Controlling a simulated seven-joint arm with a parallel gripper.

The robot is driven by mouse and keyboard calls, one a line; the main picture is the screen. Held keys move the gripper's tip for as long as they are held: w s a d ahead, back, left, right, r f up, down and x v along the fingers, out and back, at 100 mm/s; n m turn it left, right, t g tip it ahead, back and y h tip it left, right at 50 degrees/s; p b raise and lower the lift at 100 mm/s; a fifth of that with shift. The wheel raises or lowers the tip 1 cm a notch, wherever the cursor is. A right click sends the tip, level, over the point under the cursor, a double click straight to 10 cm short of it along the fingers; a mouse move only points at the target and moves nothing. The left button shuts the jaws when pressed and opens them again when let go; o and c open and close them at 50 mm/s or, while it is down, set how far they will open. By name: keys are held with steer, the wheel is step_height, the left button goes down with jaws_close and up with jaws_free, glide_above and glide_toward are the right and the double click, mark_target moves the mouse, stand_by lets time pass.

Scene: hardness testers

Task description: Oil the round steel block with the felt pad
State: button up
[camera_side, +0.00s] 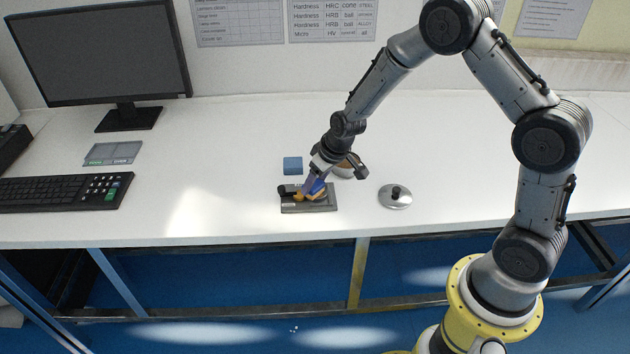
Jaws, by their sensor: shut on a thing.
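My gripper (308,188) points down and left over a small grey tray (326,208) near the front of the white bench. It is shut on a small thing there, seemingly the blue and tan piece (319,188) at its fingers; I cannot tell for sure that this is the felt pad. An orange-yellow piece (298,196) and a black piece (284,190) lie at the tray's left. A round steel disc with a dark knob (398,202) lies on the bench to the right, apart from my gripper. I cannot tell whether it is the steel block or a lid.
A blue square (292,165) lies behind the tray. A keyboard (62,192), a flat grey panel (113,153) and a monitor (100,55) are at left. The bench between keyboard and tray is clear.

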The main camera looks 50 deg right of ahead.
mark_target(325, 185)
steer(key=shift+s+d+f, duration=0.1)
steer(key=shift+s+d, duration=0.95)
steer(key=shift+s, duration=0.1)
steer(key=shift+w+a, duration=1.5)
steer(key=shift+w, duration=0.05)
steer(key=s+d, duration=0.3)
steer(key=shift+r, duration=0.2)
step_height(325, 185, up, 8)
steer(key=shift+f, duration=0.1)
